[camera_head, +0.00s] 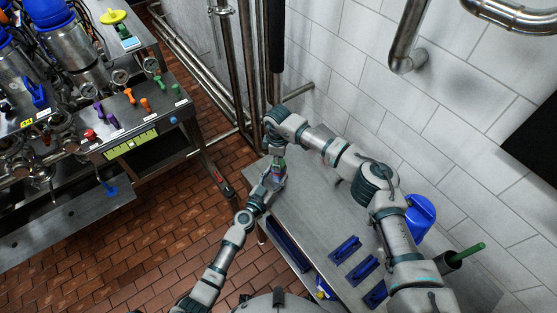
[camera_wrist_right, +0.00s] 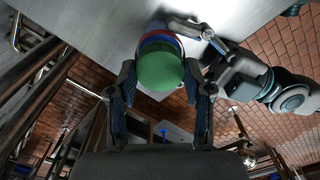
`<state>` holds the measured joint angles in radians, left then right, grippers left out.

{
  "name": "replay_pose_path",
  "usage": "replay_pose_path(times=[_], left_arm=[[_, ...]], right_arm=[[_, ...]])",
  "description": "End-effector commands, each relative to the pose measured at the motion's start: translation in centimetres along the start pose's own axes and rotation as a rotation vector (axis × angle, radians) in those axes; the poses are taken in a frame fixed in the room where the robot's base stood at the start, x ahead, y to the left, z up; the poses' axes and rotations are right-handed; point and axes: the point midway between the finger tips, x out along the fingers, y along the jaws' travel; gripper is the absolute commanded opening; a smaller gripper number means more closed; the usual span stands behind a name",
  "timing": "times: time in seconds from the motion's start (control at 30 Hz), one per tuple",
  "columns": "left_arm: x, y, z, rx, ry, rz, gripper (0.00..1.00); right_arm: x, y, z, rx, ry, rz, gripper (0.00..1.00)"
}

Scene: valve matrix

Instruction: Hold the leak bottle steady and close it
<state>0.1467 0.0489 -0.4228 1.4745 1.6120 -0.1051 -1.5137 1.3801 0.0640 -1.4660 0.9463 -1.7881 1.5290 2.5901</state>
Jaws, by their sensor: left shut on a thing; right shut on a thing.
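The leak bottle (camera_head: 279,173) is small in the head view, above the far end of the metal table, between my two grippers. In the right wrist view its round green cap (camera_wrist_right: 160,72) faces the camera, with a red band and a blue band behind it. My right gripper (camera_wrist_right: 164,84) has one finger on each side of the cap and is shut on it. My left gripper (camera_head: 270,184) is shut on the bottle from the side; it also shows in the right wrist view (camera_wrist_right: 192,38). The bottle's body is mostly hidden behind the cap.
The metal table (camera_head: 318,222) carries several blue brushes (camera_head: 345,249). A blue container (camera_head: 420,217) and a green-handled tool (camera_head: 467,253) stand by the tiled wall. A machine bench with coloured valves (camera_head: 130,96) is at left. Vertical pipes (camera_head: 250,60) rise behind the table.

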Motion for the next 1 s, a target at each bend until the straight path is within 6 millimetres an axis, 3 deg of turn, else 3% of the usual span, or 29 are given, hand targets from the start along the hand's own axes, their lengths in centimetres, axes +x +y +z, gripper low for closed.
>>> replay_pose_path(times=[0.1, 0.2, 0.57, 0.6, 0.7, 1.0], left_arm=[[0.02, 0.45, 0.06, 0.001, -0.001, 0.010, 0.00], [0.02, 0.48, 0.07, 0.001, -0.001, 0.010, 0.00], [0.01, 0.53, 0.07, 0.001, -0.001, 0.011, 0.00], [0.01, 0.53, 0.07, 0.001, -0.001, 0.011, 0.00], [0.01, 0.46, 0.07, 0.001, -0.001, 0.010, 0.00], [0.00, 0.25, 0.06, 0.001, -0.001, 0.005, 0.00]], right_arm=[[-0.09, 0.00, -0.30, 0.239, 0.007, 0.001, 0.40], [-0.10, 0.04, -0.30, 0.369, 0.007, 0.000, 0.40], [-0.12, 0.09, -0.26, 0.436, 0.007, 0.001, 0.40], [-0.12, 0.09, -0.26, 0.435, 0.007, 0.001, 0.55], [-0.11, 0.10, -0.22, 0.435, 0.006, 0.001, 0.75], [-0.16, 0.12, -0.11, 0.435, 0.003, 0.000, 0.75]])
